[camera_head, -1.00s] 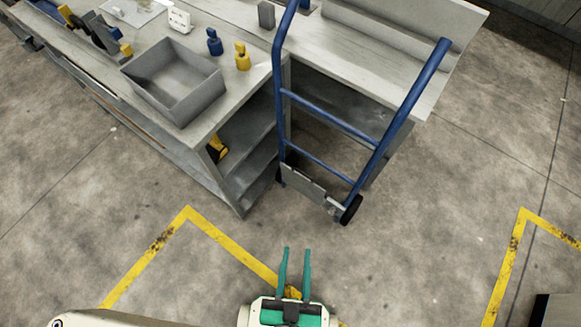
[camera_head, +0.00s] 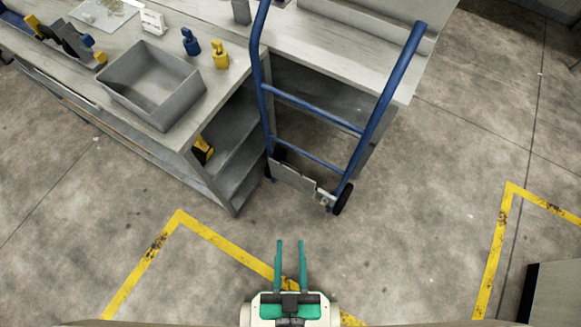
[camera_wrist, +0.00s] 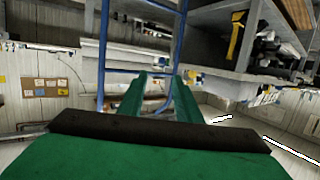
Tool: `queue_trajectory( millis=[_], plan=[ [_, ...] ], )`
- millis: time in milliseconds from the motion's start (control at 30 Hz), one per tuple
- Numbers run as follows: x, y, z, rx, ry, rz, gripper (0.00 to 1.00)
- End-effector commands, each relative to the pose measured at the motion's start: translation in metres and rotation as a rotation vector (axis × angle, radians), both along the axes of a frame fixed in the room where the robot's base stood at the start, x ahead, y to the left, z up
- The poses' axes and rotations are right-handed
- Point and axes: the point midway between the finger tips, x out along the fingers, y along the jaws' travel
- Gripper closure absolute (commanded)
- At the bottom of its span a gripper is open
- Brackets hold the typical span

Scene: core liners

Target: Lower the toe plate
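A blue hand truck (camera_head: 368,120) stands upright against the bench end in the head view. Its grey toe plate (camera_head: 293,178) is at the bottom of the frame, folded up nearly flat against the uprights. My gripper (camera_head: 291,243) has two green fingers, parallel and apart with nothing between them. It is in front of the toe plate, separated from it in the picture and not touching. The wrist view appears upside down and shows the open fingers (camera_wrist: 163,78) pointing toward the blue frame (camera_wrist: 103,45); I cannot make out the toe plate there.
A grey workbench (camera_head: 190,120) with open shelves stands left of and behind the hand truck, bearing a grey bin (camera_head: 150,112) and blue and yellow items. Yellow floor tape (camera_head: 225,243) crosses near my gripper. A dark box (camera_head: 550,295) stands at lower right. The floor between is clear.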

Motion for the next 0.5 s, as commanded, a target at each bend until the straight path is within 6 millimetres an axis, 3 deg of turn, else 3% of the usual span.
queue_trajectory(
  millis=[300, 367, 500],
  plan=[
    [0.000, 0.000, 0.000, 0.000, 0.000, 0.000, 0.69],
    [0.000, 0.000, 0.000, 0.001, 0.000, 0.000, 0.72],
    [0.003, 0.001, -0.013, 0.044, -0.004, -0.009, 0.72]
  ],
)
